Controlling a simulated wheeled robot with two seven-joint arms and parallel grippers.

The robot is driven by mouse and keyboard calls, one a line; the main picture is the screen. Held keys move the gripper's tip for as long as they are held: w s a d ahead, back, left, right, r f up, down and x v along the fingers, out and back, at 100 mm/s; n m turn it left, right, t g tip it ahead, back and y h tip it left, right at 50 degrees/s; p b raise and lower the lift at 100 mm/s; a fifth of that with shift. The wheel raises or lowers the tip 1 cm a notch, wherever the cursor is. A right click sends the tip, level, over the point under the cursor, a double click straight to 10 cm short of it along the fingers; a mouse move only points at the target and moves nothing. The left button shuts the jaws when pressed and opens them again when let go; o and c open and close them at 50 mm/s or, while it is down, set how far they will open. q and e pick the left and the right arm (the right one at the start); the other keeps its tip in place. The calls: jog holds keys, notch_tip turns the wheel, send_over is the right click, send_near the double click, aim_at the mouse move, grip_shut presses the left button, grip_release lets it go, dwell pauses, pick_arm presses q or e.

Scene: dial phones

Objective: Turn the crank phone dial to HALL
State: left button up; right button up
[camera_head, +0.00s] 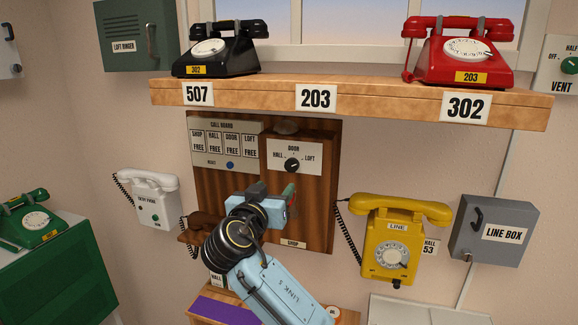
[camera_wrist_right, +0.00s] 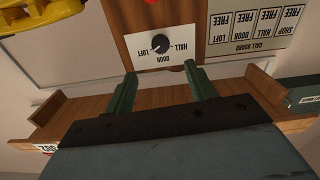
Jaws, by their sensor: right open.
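The crank phone is a brown wooden wall box (camera_head: 325,215) with a white plate marked HALL, DOOR and LOFT. Its black dial knob (camera_head: 292,165) sits in the middle of the plate. The right wrist view shows the plate upside down, with the knob (camera_wrist_right: 160,44) beyond my fingertips. The knob's exact setting is too small to tell. My right gripper (camera_head: 282,197) is just below the plate in the head view, and hides the lower box. In the wrist view its two green fingers (camera_wrist_right: 160,76) are apart with nothing between them. My left gripper is out of view.
A call board (camera_head: 228,140) is left of the dial plate. A wooden shelf (camera_head: 380,97) with black and red phones runs above. A yellow phone (camera_head: 392,245) and a grey line box (camera_head: 493,230) are to the right. A white entry phone (camera_head: 152,205) hangs left.

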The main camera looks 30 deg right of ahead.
aim_at(291, 168)
jog(key=p+x, duration=0.3)
jog(key=x, duration=0.9)
jog(key=shift+f, duration=0.1)
jog(key=c, duration=1)
jog(key=shift+o, duration=0.2)
